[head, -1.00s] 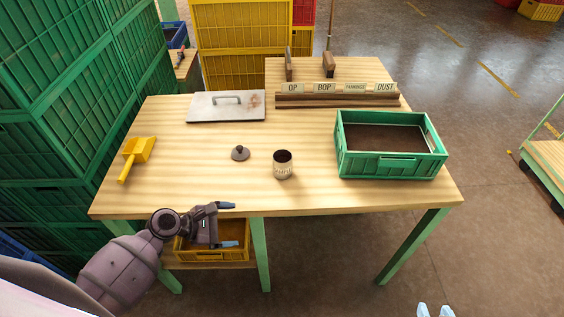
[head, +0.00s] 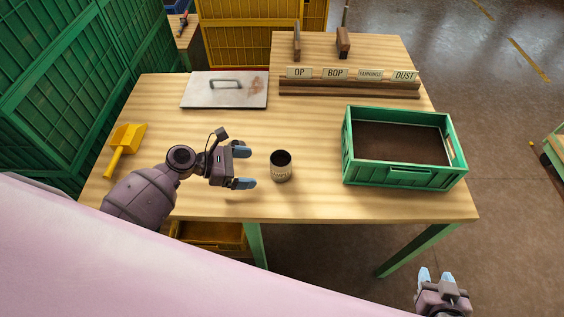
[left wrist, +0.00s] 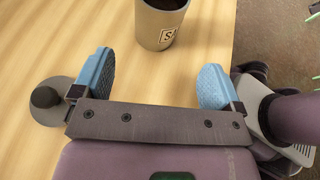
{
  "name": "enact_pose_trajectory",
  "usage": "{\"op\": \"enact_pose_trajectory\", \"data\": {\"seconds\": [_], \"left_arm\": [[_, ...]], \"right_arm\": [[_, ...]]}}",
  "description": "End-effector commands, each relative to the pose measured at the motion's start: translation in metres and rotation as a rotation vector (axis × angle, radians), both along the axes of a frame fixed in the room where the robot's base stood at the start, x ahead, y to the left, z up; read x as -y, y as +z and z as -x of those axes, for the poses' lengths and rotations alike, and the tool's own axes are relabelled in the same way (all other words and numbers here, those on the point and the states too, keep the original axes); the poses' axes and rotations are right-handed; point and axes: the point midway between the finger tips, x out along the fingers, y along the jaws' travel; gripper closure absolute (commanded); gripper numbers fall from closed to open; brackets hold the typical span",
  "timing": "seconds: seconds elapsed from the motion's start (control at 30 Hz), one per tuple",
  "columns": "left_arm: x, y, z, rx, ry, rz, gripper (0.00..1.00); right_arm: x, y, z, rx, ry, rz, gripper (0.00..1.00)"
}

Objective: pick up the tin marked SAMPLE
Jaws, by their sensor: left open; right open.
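The tin marked SAMPLE (head: 281,168) stands upright on the wooden table, open at the top with dark contents. In the left wrist view the tin (left wrist: 160,28) shows the start of its label, "SA", just beyond the fingertips. My left gripper (head: 250,168) is open and empty, a little left of the tin, its fingers pointing at it without touching. Its two blue fingers show apart in the left wrist view (left wrist: 157,75). My right gripper (head: 436,276) is open and empty at the bottom right, off the table's front edge.
A dark knobbed lid (left wrist: 47,98) lies beside my left gripper. A green crate (head: 408,178) stands to the tin's right. A metal plate with a handle (head: 225,97), a yellow scoop (head: 125,145) and a labelled wooden rack (head: 348,91) are also on the table (head: 310,205).

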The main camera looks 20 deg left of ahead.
Motion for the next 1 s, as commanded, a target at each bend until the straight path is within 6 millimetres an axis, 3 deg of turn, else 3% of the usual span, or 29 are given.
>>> {"op": "enact_pose_trajectory", "data": {"seconds": [0.2, 0.7, 1.0], "left_arm": [[0.027, -0.012, -0.014, 0.001, -0.001, 0.003, 0.08], [0.069, -0.032, -0.041, 0.001, 0.000, 0.000, 0.08], [0.075, -0.035, -0.044, 0.001, 0.000, 0.000, 0.08]], "right_arm": [[0.002, -0.008, 0.007, -0.022, -0.002, 0.002, 0.57], [0.001, 0.000, -0.004, 0.007, 0.007, 0.005, 0.57], [0.001, 0.000, -0.004, 0.006, 0.006, 0.006, 0.57]]}}
